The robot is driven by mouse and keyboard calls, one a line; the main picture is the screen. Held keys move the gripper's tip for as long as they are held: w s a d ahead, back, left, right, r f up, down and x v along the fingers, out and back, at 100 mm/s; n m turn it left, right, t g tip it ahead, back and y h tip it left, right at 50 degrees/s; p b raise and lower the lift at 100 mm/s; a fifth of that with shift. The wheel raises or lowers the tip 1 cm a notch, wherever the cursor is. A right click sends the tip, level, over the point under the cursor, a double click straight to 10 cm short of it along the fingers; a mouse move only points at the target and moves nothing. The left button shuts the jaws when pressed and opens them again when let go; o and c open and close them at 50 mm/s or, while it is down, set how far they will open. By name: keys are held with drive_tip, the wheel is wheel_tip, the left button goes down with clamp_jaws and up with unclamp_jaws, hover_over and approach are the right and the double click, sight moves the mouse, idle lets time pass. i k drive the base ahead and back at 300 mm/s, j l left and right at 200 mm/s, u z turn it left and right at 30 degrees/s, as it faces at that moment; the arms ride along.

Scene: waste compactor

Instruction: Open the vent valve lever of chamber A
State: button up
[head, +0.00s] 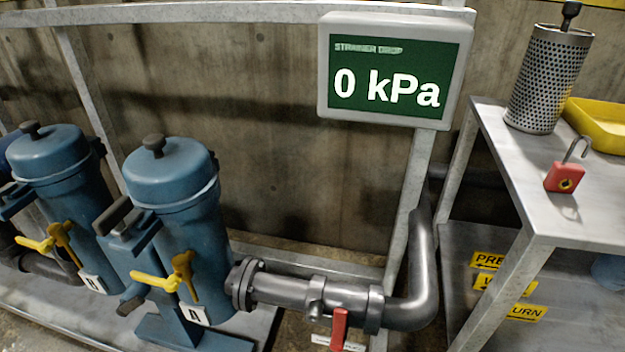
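Chamber A (172,200) is a blue lidded canister left of centre, upright, with a white tag A (193,314) low on its front. Two yellow levers sit low on its front: one lies roughly level and points left (152,281). The other is darker yellow and stands roughly upright (184,272). No readable label shows which one is the vent valve lever. The lid is on, with a dark knob on top. My gripper is not in view.
Chamber B (55,180), with similar yellow levers, stands left of A. A grey pipe with a red handle (339,328) runs right. A panel (396,70) reads 0 kPa. A metal table (555,200) holds a perforated basket (548,80), red padlock (565,177) and yellow tray (600,124).

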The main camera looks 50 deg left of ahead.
sight(171, 284)
drive_tip(key=u, duration=0.45)
drive_tip(key=k+u, duration=0.1)
drive_tip(key=u, duration=0.75)
drive_tip(key=k+j+u, duration=0.1)
drive_tip(key=u, duration=0.35)
drive_tip(key=j+u, duration=0.1)
drive_tip(key=u, duration=0.35)
drive_tip(key=j+u, duration=0.1)
drive_tip(key=u, duration=0.3)
drive_tip(key=k+j, duration=0.05)
